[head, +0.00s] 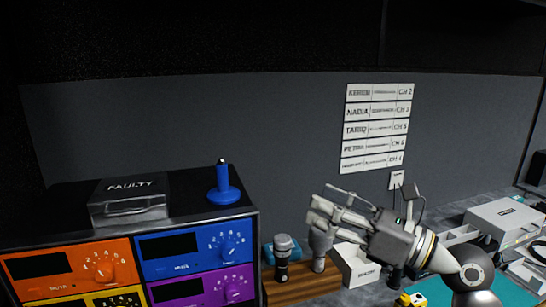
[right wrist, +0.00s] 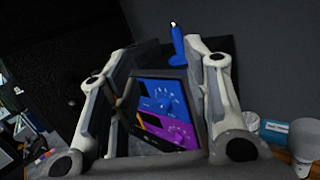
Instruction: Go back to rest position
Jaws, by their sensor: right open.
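My right gripper (head: 322,206) is raised in the right half of the head view, with its fingers pointing left. It is open, with nothing between its fingers. In the right wrist view the two fingers (right wrist: 160,62) stand apart. Between them the blue and purple panels of the equipment rack show in the background. The gripper appears in front of the grey wall, above the desk and clear of it. My left gripper is not in view.
The rack (head: 195,258) at left carries a box marked FAULTY (head: 128,200) and a blue spindle (head: 223,186). Microphones (head: 283,258) stand on a wooden board beside a white bin (head: 355,264). A teal mat (head: 432,289) and a grey device (head: 503,219) lie at right.

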